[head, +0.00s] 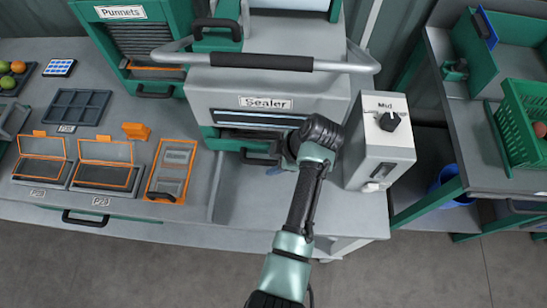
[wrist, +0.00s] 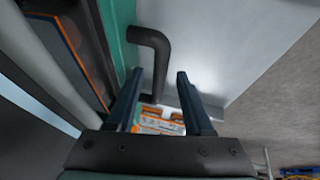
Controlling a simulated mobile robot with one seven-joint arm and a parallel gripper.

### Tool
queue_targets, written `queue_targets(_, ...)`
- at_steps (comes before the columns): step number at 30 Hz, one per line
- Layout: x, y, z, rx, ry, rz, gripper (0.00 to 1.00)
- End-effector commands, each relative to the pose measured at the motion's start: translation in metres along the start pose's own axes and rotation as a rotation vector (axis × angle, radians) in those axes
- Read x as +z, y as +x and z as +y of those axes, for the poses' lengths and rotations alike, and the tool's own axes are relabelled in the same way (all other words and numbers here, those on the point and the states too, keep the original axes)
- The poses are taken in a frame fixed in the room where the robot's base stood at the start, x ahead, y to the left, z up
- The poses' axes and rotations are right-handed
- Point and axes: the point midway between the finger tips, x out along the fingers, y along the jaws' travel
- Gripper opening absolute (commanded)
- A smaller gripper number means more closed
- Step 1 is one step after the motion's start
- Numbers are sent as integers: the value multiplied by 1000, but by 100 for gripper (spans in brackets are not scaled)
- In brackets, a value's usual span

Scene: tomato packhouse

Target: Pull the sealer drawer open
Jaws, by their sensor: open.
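The grey sealer (head: 265,80) stands at the middle of the bench with a "Sealer" label on its front. Its green drawer front (head: 225,142) is below the label, with a dark handle (head: 258,160) partly hidden by my arm. In the wrist view the dark bent handle (wrist: 157,65) runs down between the two fingers of my gripper (wrist: 157,88). The fingers are open and apart, and I see a gap on each side of the handle. In the head view my wrist hides most of the gripper.
A control box (head: 380,150) with a "Mid" knob stands close to the right of my wrist. The sealer's dark-gripped lever bar (head: 262,62) spans above. Orange-framed trays (head: 105,165) lie on the left. Bare bench (head: 240,195) shows in front of the drawer.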

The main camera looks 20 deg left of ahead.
Motion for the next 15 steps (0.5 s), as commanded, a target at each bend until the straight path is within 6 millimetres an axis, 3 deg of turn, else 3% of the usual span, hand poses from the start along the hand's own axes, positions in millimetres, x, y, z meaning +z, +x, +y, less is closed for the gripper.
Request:
queue_targets(2, 0, 0, 0, 0, 0, 0, 48)
queue_targets(10, 0, 0, 0, 0, 0, 0, 0)
queue_targets(15, 0, 0, 0, 0, 0, 0, 0)
